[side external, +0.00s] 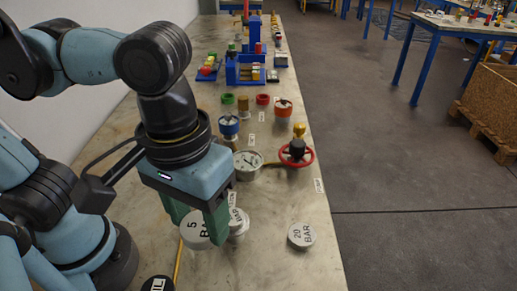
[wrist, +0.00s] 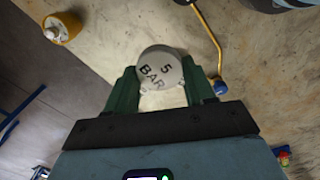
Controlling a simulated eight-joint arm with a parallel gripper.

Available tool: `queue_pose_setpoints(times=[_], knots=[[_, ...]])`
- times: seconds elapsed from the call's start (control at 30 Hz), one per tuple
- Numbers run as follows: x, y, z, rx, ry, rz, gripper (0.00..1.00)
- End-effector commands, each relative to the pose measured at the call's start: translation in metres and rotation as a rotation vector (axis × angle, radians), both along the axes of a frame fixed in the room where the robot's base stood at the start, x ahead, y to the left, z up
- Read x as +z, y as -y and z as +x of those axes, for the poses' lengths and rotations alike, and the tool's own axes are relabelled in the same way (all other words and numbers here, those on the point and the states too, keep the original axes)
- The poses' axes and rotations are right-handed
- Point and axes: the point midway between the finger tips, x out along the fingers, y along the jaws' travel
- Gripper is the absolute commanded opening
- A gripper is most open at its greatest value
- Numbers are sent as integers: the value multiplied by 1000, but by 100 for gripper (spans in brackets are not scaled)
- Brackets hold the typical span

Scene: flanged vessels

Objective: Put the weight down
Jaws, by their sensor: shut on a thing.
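My gripper (side external: 198,215) has green fingers and is shut on a pale round weight marked "5 BAR" (side external: 194,236), low over the bench's near part. In the wrist view the weight (wrist: 161,66) sits between the two fingertips (wrist: 162,84), its marked face toward the camera. I cannot tell whether its underside touches anything. Another metal piece with "BAR" lettering (side external: 239,222) stands just right of the held weight, partly hidden by a finger. A "20 BAR" weight (side external: 301,236) lies flat on the bench farther right.
A pressure gauge (side external: 247,164) and a red handwheel valve (side external: 296,153) stand behind the gripper. Blue and orange fittings and a blue rack (side external: 246,70) are farther back. Bare bench (side external: 270,265) lies between the weights in front. The bench's right edge drops to the floor.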

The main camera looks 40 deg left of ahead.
Motion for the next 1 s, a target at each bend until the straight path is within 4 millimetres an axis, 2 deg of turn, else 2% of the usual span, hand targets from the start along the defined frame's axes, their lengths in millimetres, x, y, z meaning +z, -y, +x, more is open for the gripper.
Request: queue_pose_setpoints(times=[0.5, 0.6, 0.83, 1.0], knots=[[-55, -50, 79, 9, 0, 0, 21], [-62, -55, 89, 4, 0, 0, 21], [-72, -60, 97, 0, 0, 0, 21], [-90, -60, 96, 0, 0, 0, 21]])
